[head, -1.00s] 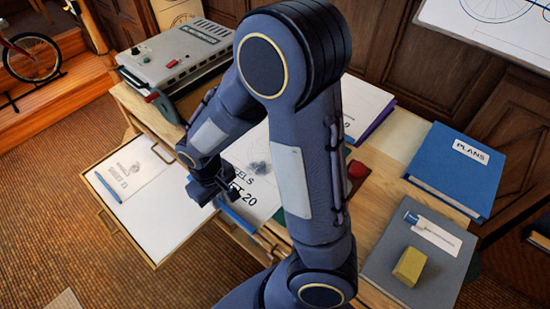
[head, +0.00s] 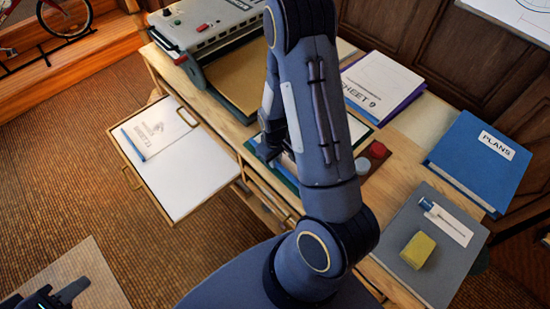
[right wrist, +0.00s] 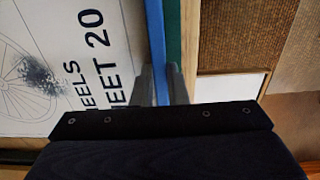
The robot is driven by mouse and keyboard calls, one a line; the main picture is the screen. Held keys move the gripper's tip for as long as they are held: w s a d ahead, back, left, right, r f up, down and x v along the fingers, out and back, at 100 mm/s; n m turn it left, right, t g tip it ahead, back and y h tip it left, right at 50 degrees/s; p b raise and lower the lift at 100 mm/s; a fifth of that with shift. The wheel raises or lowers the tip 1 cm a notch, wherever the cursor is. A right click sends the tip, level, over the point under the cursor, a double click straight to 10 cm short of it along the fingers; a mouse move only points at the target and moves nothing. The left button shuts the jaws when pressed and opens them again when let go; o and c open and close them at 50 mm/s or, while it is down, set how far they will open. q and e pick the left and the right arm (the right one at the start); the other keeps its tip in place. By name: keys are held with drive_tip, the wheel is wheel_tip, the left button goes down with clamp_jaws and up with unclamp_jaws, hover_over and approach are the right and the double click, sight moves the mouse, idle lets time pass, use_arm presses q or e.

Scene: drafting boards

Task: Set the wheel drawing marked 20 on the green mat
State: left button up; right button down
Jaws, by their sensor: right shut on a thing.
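The wheel drawing (right wrist: 50,50), marked "20" with a grey smudge on its wheel, shows in the right wrist view with a blue strip (right wrist: 156,50) along its edge. My right gripper (right wrist: 164,85) is shut on that edge. A strip of the green mat (right wrist: 173,35) shows just beyond the blue edge; whether the drawing touches the mat I cannot tell. In the head view my right gripper (head: 270,148) is over the green mat (head: 252,152), and my arm hides most of the drawing. My left gripper (head: 48,296) is partly in view at the bottom left, its jaw opening unclear.
A pulled-out drawer (head: 192,190) holds papers and a blue pencil. A grey machine (head: 205,30) stands at the back left.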

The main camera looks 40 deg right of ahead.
drive_tip(key=shift+f, duration=0.35)
drive_tip(key=shift+f, duration=0.2)
drive_tip(key=c, duration=1.4)
unclamp_jaws()
drive_tip(key=shift+r, duration=0.1)
drive_tip(key=shift+c, duration=0.2)
